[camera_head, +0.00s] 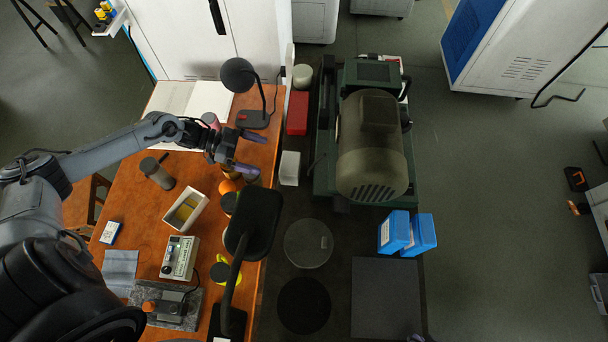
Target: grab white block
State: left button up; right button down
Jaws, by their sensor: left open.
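A white block (289,168) lies on the dark surface just right of the orange-brown table's edge, below a red block (297,113). My left gripper (256,152) reaches in from the left above the table. Its two purple-grey fingers are spread and point right, toward the white block. The gripper is open with nothing between its fingers, and a gap separates the fingertips from the block. My right gripper is not recognisable in the view.
A green machine with a large motor (372,150) stands right of the white block. A round white object (302,76) sits above the red block. A black lamp (238,76) stands behind my gripper. Blue boxes (394,232) lie lower right. The table (140,205) is cluttered.

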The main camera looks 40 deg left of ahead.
aim_at(291, 165)
pick_arm(q)
jog(key=shift+f+p+x, duration=0.2)
jog(key=shift+f+x, duration=0.05)
jog(key=shift+x, duration=2.7)
jog(key=shift+f+p+x, duration=0.2)
jog(key=shift+x, duration=2.7)
jog(key=shift+s+a, duration=0.1)
jog(key=shift+a, duration=0.05)
jog(key=c, duration=0.7)
jog(key=shift+c, duration=1.2)
jog(key=shift+r, duration=0.15)
